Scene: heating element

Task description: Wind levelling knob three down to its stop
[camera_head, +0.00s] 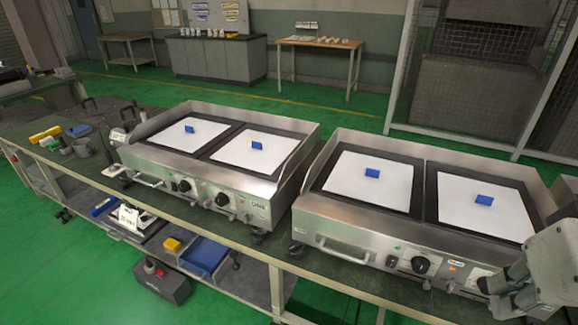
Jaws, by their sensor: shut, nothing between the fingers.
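Two steel hot-plate units stand side by side on the long bench, the left unit (200,170) and the right unit (360,235). Black round knobs show on the left unit's front, one knob (184,186) left of another (222,199). One black knob (421,264) shows on the right unit's front. Dark feet show under the units, such as a foot (258,238) at the left unit's right corner. I cannot tell which part is levelling knob three. My gripper (492,288) is shut and empty at the lower right, in front of the right unit's front panel, hiding part of it.
White sheets with small blue blocks, such as a block (372,173), lie on the plates. A lower shelf holds a blue tray (205,255). Tools clutter the bench's left end. A mesh cage (470,90) stands behind. Green floor is free behind the bench.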

